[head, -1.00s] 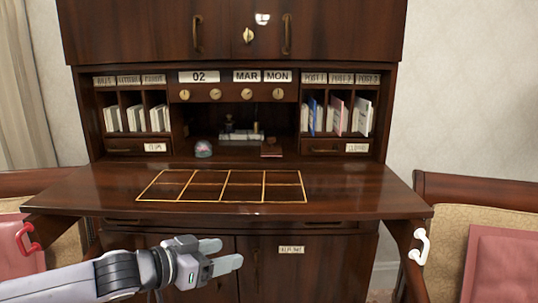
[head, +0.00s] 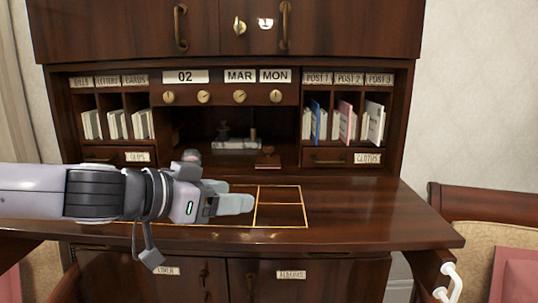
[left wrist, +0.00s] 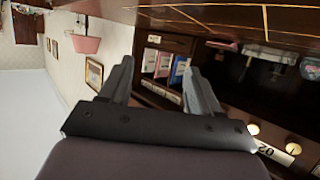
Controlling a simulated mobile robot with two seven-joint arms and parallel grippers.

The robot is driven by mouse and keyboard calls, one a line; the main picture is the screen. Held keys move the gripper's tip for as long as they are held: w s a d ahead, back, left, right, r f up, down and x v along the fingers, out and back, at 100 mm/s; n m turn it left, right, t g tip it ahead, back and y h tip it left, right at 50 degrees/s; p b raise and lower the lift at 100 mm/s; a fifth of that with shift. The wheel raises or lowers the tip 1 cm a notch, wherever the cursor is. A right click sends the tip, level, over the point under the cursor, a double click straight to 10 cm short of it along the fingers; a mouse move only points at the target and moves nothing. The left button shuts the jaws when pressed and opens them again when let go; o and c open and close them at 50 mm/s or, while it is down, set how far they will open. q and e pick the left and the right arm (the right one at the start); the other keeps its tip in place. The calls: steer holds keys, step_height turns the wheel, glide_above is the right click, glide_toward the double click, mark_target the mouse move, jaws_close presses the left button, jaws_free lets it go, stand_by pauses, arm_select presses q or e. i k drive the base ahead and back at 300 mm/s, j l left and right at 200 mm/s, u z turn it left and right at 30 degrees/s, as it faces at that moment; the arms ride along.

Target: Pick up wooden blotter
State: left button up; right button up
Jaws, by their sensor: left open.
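The wooden blotter appears to be the small reddish-brown block with a knob (head: 267,158). It sits in the head view at the front of the desk's central nook, right of the dark inkstand (head: 237,144). My left gripper (head: 238,198) is open and empty above the desk top, nearer to me and left of the block, and apart from it. In the left wrist view its two fingers (left wrist: 160,68) are spread, with letter slots behind them. I cannot clearly make out the blotter in that view.
The fold-down desk top (head: 370,210) has a gold-lined grid, partly hidden by my left arm. Letter slots (head: 344,120) stand right of the nook, and a row of knobs (head: 204,97) runs above it. A chair (head: 480,215) stands at the right.

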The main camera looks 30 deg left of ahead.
mark_target(267, 159)
steer(key=i+j, duration=0.3)
steer(key=i, duration=0.15)
steer(key=i+j, duration=0.35)
steer(key=i, duration=0.1)
